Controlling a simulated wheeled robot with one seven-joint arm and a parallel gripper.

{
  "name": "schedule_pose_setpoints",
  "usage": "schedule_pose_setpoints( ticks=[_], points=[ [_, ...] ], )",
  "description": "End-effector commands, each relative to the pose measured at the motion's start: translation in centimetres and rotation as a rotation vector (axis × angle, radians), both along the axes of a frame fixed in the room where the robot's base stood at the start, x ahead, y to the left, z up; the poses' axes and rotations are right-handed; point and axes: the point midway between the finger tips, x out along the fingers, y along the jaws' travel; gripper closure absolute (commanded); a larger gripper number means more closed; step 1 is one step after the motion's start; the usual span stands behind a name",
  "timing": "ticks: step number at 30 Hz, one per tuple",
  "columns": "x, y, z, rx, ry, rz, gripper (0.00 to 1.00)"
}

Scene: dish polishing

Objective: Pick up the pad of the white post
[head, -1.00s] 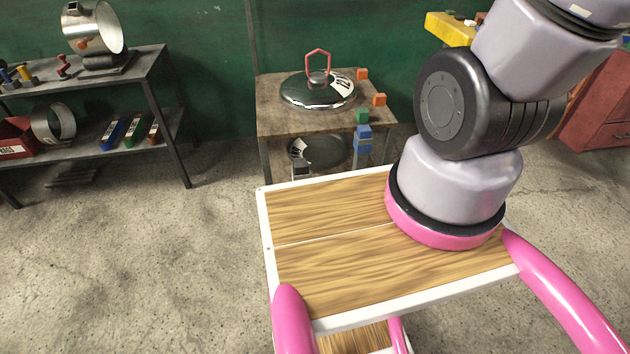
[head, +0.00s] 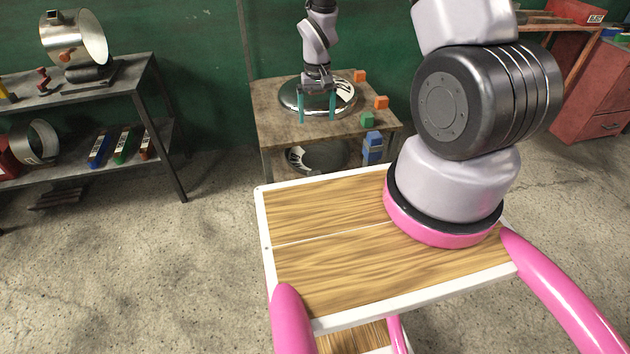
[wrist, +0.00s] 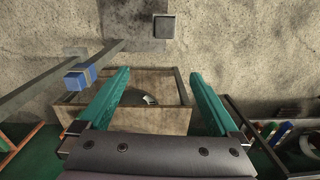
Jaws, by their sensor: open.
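My gripper (head: 317,118) hangs in front of the shiny domed dish (head: 290,98) on the small wooden table (head: 275,130). Its teal fingers are apart with nothing between them. The dish's red handle is hidden behind my wrist. In the wrist view my gripper (wrist: 160,76) is open, its fingers spread wide over the table's side. I cannot make out a white post or its pad in either view. Small coloured blocks sit at the table's right side: two orange, a green one (head: 367,119) and a blue one (head: 373,140), which also shows in the wrist view (wrist: 80,77).
A metal shelf (head: 165,130) at left holds a shiny cylinder (head: 60,40), a red knob (head: 43,78) and labelled coloured boxes (head: 125,145). Another round dish (head: 325,155) lies under the table. A red cabinet (head: 600,100) stands at right. Floor between shelf and table is clear.

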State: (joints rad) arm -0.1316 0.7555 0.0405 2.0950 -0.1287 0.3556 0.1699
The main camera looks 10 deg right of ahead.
Motion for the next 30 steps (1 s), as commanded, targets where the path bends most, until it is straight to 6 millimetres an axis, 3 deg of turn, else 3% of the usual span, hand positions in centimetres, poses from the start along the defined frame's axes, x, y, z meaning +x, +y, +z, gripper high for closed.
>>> schedule_pose_setpoints(
  ticks=[1, 3, 7, 21, 30],
  points=[
    [-0.6, 0.2, -2.5, -0.003, 0.027, 0.013, 0.03],
    [-1.3, 0.5, -5.1, -0.005, 0.051, 0.028, 0.03],
    [-2.4, 0.8, -8.7, -0.008, 0.083, 0.047, 0.03],
    [-3.8, 1.0, -15.7, -0.009, 0.105, 0.062, 0.03],
    [-3.7, 1.2, -18.5, -0.009, 0.105, 0.063, 0.03]
  ],
)
